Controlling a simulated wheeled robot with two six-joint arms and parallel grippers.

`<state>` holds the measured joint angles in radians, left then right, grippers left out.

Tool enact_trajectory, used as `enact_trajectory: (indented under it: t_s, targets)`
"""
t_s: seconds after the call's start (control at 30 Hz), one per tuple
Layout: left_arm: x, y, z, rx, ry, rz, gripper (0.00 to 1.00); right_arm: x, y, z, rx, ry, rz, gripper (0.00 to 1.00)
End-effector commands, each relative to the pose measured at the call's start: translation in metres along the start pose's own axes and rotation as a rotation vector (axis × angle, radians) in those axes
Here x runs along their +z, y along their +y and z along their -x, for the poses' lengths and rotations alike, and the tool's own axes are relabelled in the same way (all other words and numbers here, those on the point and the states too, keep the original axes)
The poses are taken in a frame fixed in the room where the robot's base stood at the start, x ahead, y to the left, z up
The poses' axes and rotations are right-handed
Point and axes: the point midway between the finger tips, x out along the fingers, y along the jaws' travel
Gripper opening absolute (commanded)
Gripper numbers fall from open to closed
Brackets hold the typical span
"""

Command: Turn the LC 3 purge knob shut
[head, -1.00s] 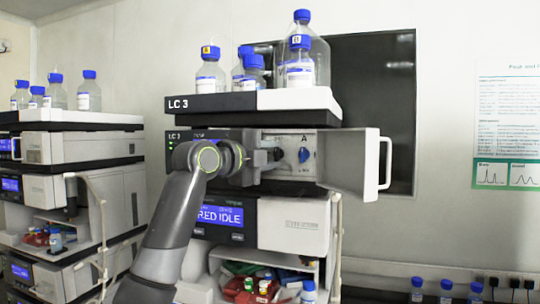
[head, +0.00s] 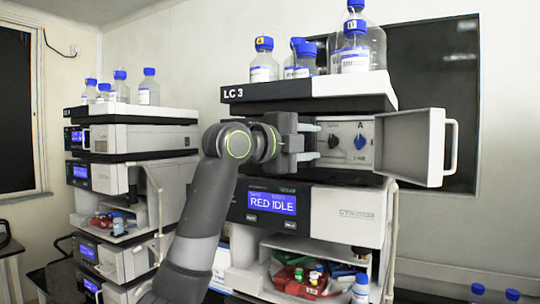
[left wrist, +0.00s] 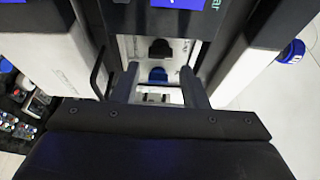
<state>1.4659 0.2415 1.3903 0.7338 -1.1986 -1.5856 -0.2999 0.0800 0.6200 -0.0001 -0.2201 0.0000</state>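The LC 3 unit has its front door (head: 414,147) swung open to the right, baring a pale valve panel. On the panel are a black knob (head: 333,141) and, to its right, a blue knob (head: 360,142) under a letter A. The small print is too blurred to say which is the purge knob. My left gripper (head: 312,141) is open, its fingers pointing at the panel, just left of the black knob. In the left wrist view, the black knob (left wrist: 160,48) and blue knob (left wrist: 157,75) show beyond the spread, empty fingers (left wrist: 158,92). My right gripper is out of view.
Bottles stand on the LC 3 top tray (head: 352,84). Below the panel are the RED IDLE display (head: 272,203) and a compartment holding small bottles. Another instrument stack (head: 140,140) stands left. The open door's handle (head: 450,147) juts out right.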

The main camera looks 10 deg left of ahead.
Motion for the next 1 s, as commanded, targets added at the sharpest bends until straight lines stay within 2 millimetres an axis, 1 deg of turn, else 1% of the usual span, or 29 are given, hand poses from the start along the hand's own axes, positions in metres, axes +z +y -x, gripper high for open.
enact_trajectory:
  t_s: [0.03, 0.3, 0.4, 0.5, 0.6, 0.7, 1.0]
  targets:
    - [0.001, 0.006, 0.014, -0.004, -0.003, -0.006, 0.4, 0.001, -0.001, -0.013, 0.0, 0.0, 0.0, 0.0]
    - [0.001, 0.004, 0.079, -0.003, -0.004, -0.005, 0.4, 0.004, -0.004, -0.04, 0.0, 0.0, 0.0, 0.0]
    - [0.0, 0.004, 0.097, -0.001, -0.003, -0.005, 0.4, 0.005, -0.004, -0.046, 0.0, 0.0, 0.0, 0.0]
    - [0.001, 0.003, 0.11, 0.0, -0.002, -0.002, 0.4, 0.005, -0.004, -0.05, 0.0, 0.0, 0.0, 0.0]
    - [0.0, 0.002, 0.117, 0.001, -0.001, -0.002, 0.4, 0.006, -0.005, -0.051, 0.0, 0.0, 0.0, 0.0]
    - [0.0, 0.001, 0.121, 0.002, 0.0, 0.0, 0.4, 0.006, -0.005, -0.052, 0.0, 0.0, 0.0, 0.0]
    - [0.0, 0.001, 0.121, 0.002, 0.0, 0.0, 0.4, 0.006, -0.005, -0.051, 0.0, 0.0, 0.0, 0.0]
